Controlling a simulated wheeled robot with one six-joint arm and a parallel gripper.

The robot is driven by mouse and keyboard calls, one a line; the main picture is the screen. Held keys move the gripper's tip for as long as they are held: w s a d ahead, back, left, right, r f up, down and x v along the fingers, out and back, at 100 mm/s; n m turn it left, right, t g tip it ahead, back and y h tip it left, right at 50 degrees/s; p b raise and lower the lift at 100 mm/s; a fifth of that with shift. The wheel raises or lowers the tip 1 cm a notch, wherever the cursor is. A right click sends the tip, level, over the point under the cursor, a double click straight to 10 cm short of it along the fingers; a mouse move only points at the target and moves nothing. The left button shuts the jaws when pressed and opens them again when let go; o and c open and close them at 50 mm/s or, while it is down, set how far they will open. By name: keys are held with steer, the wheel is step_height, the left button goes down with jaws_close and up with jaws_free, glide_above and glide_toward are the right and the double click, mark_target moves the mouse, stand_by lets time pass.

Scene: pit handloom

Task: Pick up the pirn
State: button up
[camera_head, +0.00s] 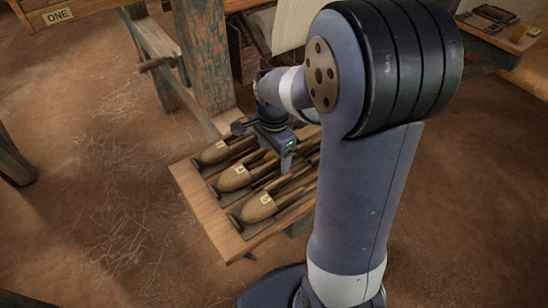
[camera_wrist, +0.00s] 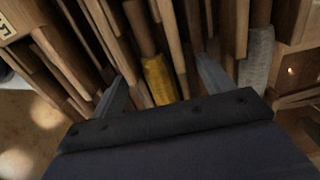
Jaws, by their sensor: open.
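A pirn wound with yellow yarn (camera_wrist: 159,80) lies in a wooden shuttle in the wrist view, between my two fingers. A small yellow patch of it shows under my gripper in the head view (camera_head: 270,155). A second pirn wound with grey yarn (camera_wrist: 256,58) lies to the right in the wrist view, outside the right finger. My gripper (camera_wrist: 163,78) is open, with one finger on each side of the yellow pirn; I cannot tell whether they touch it. In the head view my gripper (camera_head: 287,163) is low over the shuttles and hides part of them.
A wooden tray (camera_head: 196,206) holds several numbered boat-shaped shuttles with wooden dividers. A worn wooden post (camera_head: 203,55) stands just behind it. A side bench with small items (camera_head: 497,30) is at upper right.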

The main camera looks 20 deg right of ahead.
steer(key=shift+c, duration=0.6)
steer(key=c, duration=1.1)
steer(key=shift+r, duration=0.1)
step_height(320, 180, up, 10)
steer(key=shift+f+p, duration=0.1)
steer(key=shift+p, duration=1.15)
